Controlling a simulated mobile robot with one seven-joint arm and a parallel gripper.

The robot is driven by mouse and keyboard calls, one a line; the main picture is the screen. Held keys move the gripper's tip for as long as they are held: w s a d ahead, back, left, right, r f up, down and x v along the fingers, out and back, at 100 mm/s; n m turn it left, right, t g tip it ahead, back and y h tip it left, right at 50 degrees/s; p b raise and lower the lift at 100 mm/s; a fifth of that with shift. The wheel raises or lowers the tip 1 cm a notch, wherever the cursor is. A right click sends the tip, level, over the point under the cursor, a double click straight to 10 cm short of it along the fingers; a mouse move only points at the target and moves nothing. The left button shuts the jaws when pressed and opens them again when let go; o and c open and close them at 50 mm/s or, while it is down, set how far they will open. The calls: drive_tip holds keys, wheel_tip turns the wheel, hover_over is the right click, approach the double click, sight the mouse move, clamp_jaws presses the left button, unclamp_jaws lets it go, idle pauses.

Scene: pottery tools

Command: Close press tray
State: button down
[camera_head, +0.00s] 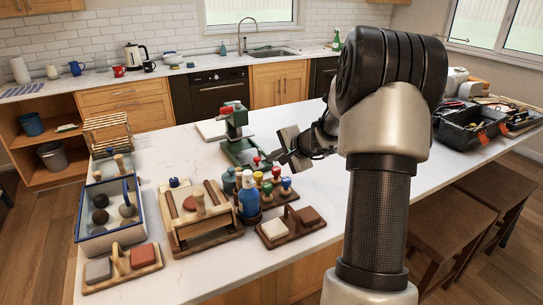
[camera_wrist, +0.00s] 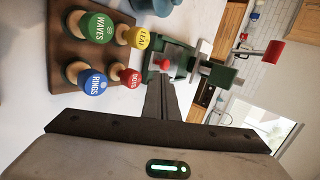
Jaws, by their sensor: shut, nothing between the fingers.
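The green press (camera_head: 236,118) with a red top stands on the white counter. It also shows in the wrist view, turned sideways, with a red handle grip (camera_wrist: 272,55). Its low green tray (camera_head: 238,152) lies at its base on the near side. A red knob (camera_wrist: 164,65) shows at the tray's near end; I cannot tell how far out the tray is. My gripper (camera_head: 270,157) is shut and empty, beside the tray's near right end. In the wrist view its closed fingers (camera_wrist: 161,82) point at the knob, and I cannot tell whether they touch it.
A stamp rack (camera_head: 270,188) with coloured knobs stands close on the near side. A blue bottle (camera_head: 248,195), a wooden frame (camera_head: 203,220) and a white-blue bin (camera_head: 106,238) stand nearer left. A toolbox (camera_head: 470,130) sits far right. The counter behind my gripper is clear.

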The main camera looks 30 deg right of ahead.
drive_tip(key=x, duration=0.6)
drive_tip(key=shift+w+a+f, duration=0.1)
drive_tip(key=shift+w+f, duration=0.1)
drive_tip(key=shift+w, duration=0.05)
